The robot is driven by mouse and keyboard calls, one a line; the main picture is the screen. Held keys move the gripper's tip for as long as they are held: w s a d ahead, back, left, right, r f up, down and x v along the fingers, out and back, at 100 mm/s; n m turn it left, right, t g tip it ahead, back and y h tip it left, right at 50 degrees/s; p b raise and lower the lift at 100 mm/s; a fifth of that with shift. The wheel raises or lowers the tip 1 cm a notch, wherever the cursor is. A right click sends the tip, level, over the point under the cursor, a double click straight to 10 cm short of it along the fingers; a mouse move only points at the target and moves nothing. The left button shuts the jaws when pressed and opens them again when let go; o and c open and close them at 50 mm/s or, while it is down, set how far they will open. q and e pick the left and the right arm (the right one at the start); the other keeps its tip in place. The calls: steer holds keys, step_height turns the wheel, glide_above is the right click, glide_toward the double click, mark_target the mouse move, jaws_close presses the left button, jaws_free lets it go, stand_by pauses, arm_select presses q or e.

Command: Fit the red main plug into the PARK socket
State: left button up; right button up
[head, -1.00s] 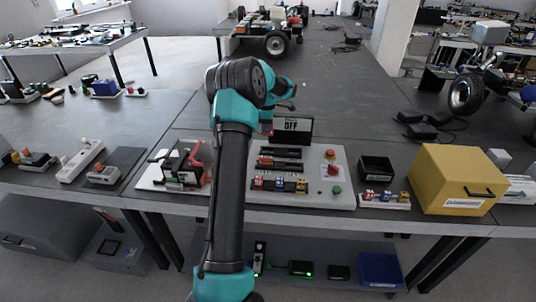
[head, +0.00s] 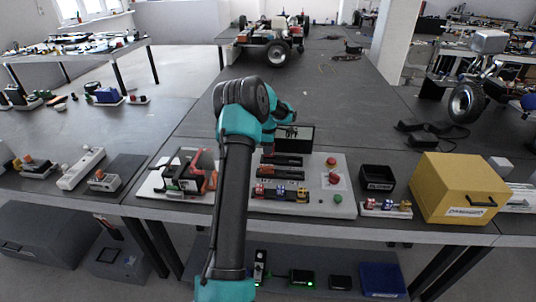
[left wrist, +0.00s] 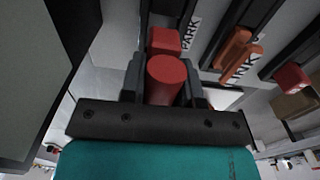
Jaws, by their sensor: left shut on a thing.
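My left arm rises up the middle of the head view, and its teal wrist (head: 282,112) hangs over the grey control board (head: 338,192). The forearm hides most of the left gripper there. In the left wrist view the left gripper (left wrist: 166,82) is shut on the red main plug (left wrist: 167,78), whose round red end faces the camera. A red square block (left wrist: 164,40) shows just beyond it; I cannot tell if it is part of the plug. A white PARK label (left wrist: 190,34) lies close by on the right. The PARK socket opening is not clear. My right gripper is not in view.
An orange handle (left wrist: 238,50) and another red piece (left wrist: 292,77) lie to the right in the wrist view. A small display (head: 294,138) stands behind the board. A black bin (head: 377,178) and a yellow box (head: 460,188) stand at right.

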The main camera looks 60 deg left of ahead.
arm_select(q)
steer(key=shift+f, duration=1.6)
steer(key=shift+f, duration=0.2)
steer(key=o, duration=0.9)
steer(key=shift+o, duration=0.2)
steer(key=shift+r, duration=0.1)
step_height(320, 180, up, 12)
steer(key=shift+r, duration=0.1)
